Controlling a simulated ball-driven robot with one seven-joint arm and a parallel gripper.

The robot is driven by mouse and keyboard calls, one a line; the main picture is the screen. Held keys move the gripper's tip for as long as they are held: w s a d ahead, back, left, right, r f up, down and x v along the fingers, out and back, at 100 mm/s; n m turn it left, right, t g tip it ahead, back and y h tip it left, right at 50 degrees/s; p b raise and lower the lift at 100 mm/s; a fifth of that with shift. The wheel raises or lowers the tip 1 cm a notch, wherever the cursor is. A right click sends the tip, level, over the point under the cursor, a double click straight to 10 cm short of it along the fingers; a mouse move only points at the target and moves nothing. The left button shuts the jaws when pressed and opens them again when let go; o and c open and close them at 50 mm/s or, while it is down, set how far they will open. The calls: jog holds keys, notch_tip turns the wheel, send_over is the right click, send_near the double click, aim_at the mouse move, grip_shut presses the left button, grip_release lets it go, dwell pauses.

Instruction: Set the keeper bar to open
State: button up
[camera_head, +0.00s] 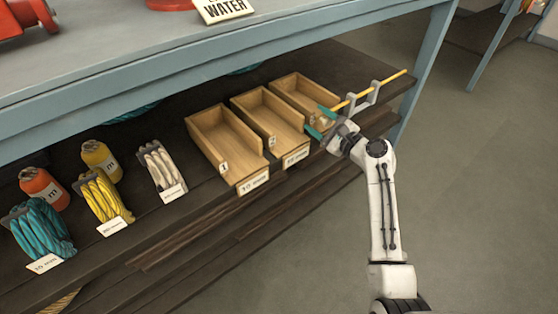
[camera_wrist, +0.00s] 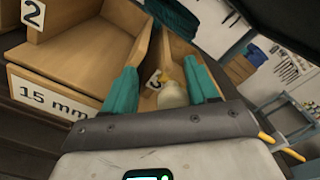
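The keeper bar appears to be the thin yellow rod (camera_head: 392,79) running through pale grey brackets at the right end of the lower shelf. It also shows in the wrist view (camera_wrist: 290,154), at lower right beyond my gripper. My gripper (camera_head: 320,122) is at the rod's left end, over the front of bin 3. In the wrist view its teal fingers (camera_wrist: 164,88) stand apart. A pale rounded knob (camera_wrist: 173,94) lies between them with gaps on both sides. It lines up roughly with the rod, but my gripper hides any join.
Wooden bins 1 (camera_head: 222,150), 2 (camera_head: 270,118) and 3 (camera_head: 303,92) stand left of and behind my gripper. A blue-grey table frame (camera_head: 425,75) rises behind the rod. Rope coils and bottles sit further left. Open floor (camera_head: 480,200) lies to the right.

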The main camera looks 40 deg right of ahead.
jog(key=a+p, duration=0.8)
jog(key=a, duration=1.1)
jog(key=shift+s+d+b, duration=0.15)
jog(key=shift+s+b, duration=0.2)
jog(key=shift+s, duration=2.4)
